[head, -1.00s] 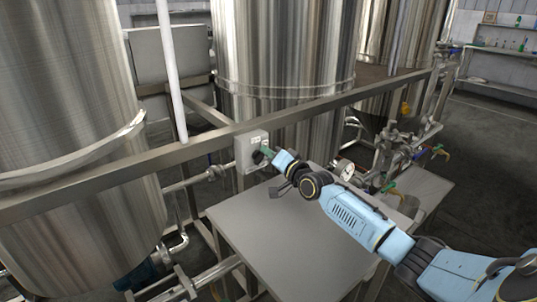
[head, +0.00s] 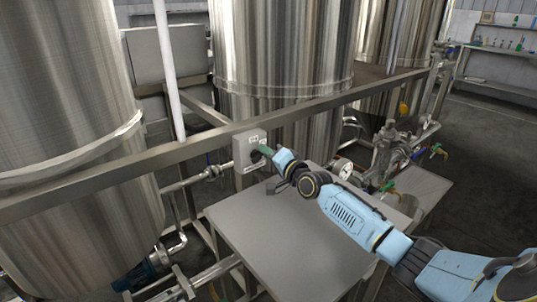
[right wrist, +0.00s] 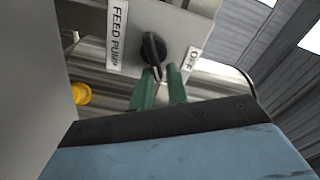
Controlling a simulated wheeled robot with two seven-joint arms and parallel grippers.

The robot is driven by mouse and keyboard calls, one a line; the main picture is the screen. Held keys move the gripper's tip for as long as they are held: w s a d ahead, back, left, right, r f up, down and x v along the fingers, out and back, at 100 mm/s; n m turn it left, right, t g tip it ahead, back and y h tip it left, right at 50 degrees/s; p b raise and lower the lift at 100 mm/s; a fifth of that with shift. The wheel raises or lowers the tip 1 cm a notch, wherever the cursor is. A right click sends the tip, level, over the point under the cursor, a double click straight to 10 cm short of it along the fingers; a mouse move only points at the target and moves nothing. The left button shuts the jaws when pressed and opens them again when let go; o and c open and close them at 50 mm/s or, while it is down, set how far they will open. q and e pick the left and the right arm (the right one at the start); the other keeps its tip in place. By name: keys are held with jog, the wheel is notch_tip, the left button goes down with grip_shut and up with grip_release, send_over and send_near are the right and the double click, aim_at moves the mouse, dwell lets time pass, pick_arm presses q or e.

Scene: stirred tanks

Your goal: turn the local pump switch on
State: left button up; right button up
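The local pump switch is a light grey box (head: 249,150) mounted on the metal rail in front of the middle tank. In the right wrist view its black rotary knob (right wrist: 153,48) sits between a "FEED PUMP" label (right wrist: 118,36) and an "OFF" label (right wrist: 191,60). My right gripper (head: 264,150) is at the front of the box, and its green fingers (right wrist: 161,72) show close up in the wrist view. The fingers are apart, with the knob's lower end between their tips. I cannot tell whether they touch it. My left gripper is not in view.
A grey tabletop (head: 285,235) lies below my right arm. Large steel tanks stand at left (head: 70,110) and behind the rail (head: 280,60). Pipes, valves and a gauge (head: 342,167) are right of the switch. A yellow part (right wrist: 81,93) shows in the wrist view.

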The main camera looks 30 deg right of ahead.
jog(key=shift+o, duration=1)
jog(key=shift+a+f, duration=0.45)
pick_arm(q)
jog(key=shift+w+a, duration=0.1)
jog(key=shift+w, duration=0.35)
pick_arm(e)
jog(key=shift+d+r, duration=0.15)
jog(key=shift+d, duration=0.1)
